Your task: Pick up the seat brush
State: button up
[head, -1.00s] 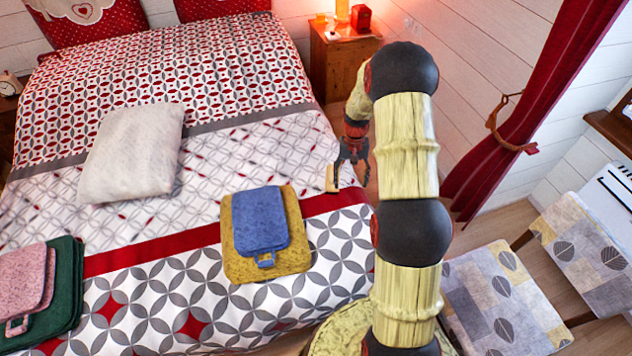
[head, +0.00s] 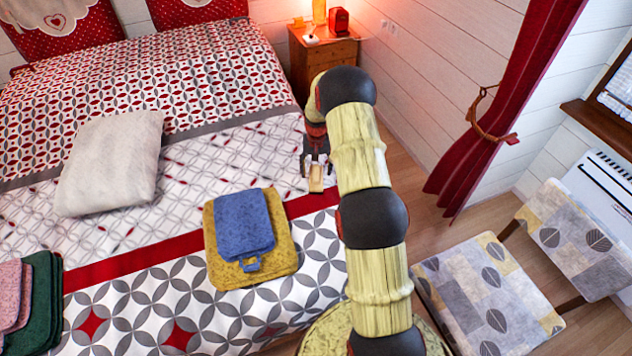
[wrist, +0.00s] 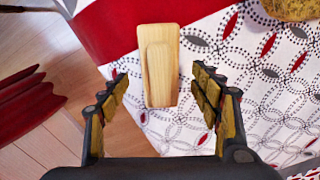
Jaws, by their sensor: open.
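The seat brush (head: 316,179) is a pale wooden piece lying at the right edge of the bed (head: 185,240). In the wrist view the brush (wrist: 160,92) is a long wooden block with a narrower raised handle along its middle. My gripper (head: 317,160) is just beyond the brush in the head view. In the wrist view my gripper (wrist: 158,80) is open, with one finger on each side of the brush's near part and gaps between. Nothing is held. The bristles are not visible.
A folded blue towel (head: 244,222) on a yellow towel (head: 285,262) lies left of the brush. A white pillow (head: 112,162) is farther left. A red curtain (head: 490,110) hangs at the right, and a patterned chair (head: 490,300) stands at the lower right.

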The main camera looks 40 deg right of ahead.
notch_tip(320, 180, down, 2)
jog(key=shift+f, duration=0.1)
jog(key=shift+c, duration=0.3)
jog(key=c, duration=1.4)
jog(key=shift+o, duration=0.2)
jog(key=shift+r, duration=0.2)
